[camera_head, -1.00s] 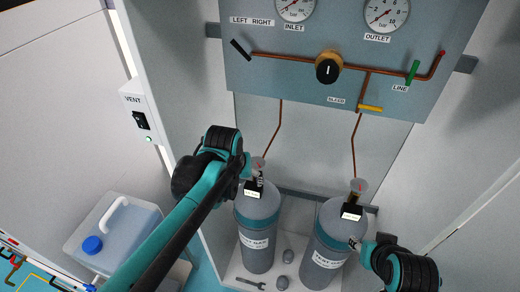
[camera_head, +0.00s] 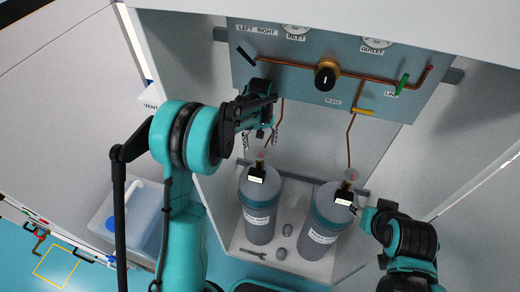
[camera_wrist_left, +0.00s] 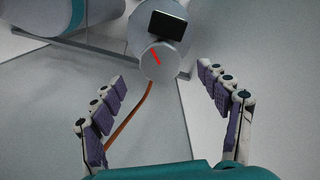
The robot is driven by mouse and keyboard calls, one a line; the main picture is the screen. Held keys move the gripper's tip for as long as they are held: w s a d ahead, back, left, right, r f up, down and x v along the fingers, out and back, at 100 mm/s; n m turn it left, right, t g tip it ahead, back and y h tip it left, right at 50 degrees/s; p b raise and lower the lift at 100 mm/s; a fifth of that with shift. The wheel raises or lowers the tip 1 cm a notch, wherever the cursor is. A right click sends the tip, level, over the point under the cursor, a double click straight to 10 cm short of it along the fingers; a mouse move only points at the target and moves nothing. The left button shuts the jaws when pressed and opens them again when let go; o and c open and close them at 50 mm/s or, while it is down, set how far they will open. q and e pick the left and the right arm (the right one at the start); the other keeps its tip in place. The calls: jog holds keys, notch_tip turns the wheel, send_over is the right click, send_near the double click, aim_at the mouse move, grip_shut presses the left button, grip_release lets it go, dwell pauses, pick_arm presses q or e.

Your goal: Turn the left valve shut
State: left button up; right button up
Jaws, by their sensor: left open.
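The left valve is a small grey knob (camera_head: 262,155) with a red mark, on top of the left grey gas cylinder (camera_head: 259,222). In the left wrist view the knob (camera_wrist_left: 157,62) lies ahead, between the fingertips, with a dark tag beside it. My left gripper (camera_head: 262,136) is open and empty just above the knob, pointing down. Its purple-padded fingers (camera_wrist_left: 162,78) stand wide apart on either side and appear not to touch it. My right gripper (camera_head: 359,211) is beside the right cylinder (camera_head: 328,225); its opening is too small to tell.
The gauge panel (camera_head: 300,75) with copper pipes and a brass regulator (camera_head: 326,75) is behind and above. A copper line runs down close to my left gripper. The right cylinder's knob (camera_head: 349,174) stands nearby. A wrench (camera_head: 252,254) lies on the cabinet floor.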

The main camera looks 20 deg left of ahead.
aim_at(260, 153)
pick_arm(q)
notch_tip(260, 153, down, 5)
jog(key=shift+r, duration=0.1)
jog(key=c, duration=1.2)
